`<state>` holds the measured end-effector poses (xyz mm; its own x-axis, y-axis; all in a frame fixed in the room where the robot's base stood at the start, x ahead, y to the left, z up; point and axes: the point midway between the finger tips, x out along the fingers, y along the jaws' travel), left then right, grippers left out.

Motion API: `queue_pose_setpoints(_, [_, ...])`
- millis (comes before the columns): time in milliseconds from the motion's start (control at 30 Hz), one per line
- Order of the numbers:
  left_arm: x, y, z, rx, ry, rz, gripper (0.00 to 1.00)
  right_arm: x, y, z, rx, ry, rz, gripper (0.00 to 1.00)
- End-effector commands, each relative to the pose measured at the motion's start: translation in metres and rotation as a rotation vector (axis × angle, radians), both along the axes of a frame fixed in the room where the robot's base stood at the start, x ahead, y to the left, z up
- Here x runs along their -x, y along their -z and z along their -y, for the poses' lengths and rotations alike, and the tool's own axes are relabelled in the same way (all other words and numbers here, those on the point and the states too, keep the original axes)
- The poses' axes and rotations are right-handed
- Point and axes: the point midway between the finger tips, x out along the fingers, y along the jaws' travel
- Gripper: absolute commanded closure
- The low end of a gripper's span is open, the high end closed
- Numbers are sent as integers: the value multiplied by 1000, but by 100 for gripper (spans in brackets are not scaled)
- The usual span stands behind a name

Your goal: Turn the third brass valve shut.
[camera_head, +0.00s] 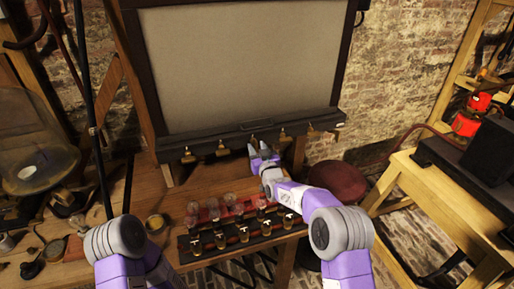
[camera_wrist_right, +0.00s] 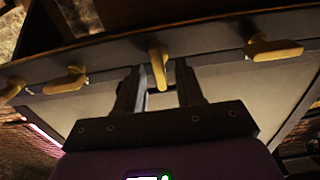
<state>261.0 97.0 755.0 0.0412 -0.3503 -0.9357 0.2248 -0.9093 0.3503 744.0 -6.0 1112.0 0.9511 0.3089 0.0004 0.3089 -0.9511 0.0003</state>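A row of brass valves runs along the dark bar (camera_head: 205,152) under the large grey panel. The first valve (camera_head: 188,156) and second valve (camera_head: 222,148) are left of my right gripper (camera_head: 258,149), which is at the third and partly covers it. The right wrist view shows the third valve (camera_wrist_right: 158,68) just beyond the gap between the open fingers (camera_wrist_right: 158,82), its handle pointing toward the gripper. Neighbouring handles, such as the valve on the right (camera_wrist_right: 275,49), lie more sideways. I cannot tell whether the fingers touch the valve. My left gripper is out of view.
Below the bar, a wooden bench carries several glass jars (camera_head: 192,208) and a dark rack (camera_head: 208,243) with small brass-coloured vessels. A glass dome (camera_head: 35,140) stands at the left. A wooden stand with a black box (camera_head: 490,150) is at the right.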

Motion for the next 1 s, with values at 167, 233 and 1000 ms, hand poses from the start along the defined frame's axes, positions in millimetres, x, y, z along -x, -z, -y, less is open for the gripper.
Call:
queue_pose_setpoints(167, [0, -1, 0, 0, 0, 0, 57, -5, 0, -2, 0, 0, 0, 63])
queue_pose_setpoints(233, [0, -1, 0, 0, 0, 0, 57, -6, 0, -2, -1, 0, 0, 63])
queue_pose_setpoints(1000, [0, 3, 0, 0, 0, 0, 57, -5, 1, -1, -17, 0, -6, 100])
